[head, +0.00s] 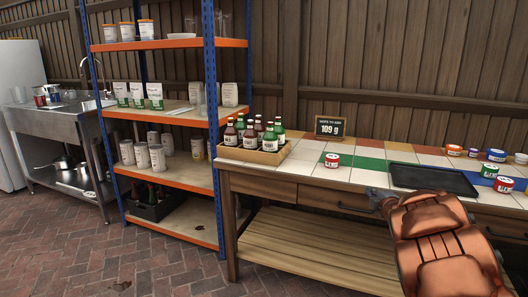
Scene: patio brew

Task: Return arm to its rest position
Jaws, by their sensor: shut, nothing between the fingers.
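My arm shows at the lower right of the head view, with orange-brown link covers. My gripper (381,199) is at the arm's far end, near the front edge of the tiled table (310,172). It looks shut, with nothing seen in it. Its fingertips are small and partly hidden by the arm. A dark tray (430,179) lies on the table just behind and to the right of the gripper.
A wooden crate of bottles (250,156) stands at the table's left end. A red tin (332,160), more tins at right and a small sign (329,126) stand on the tabletop. A shelf rack (210,120) and a sink (55,115) are left.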

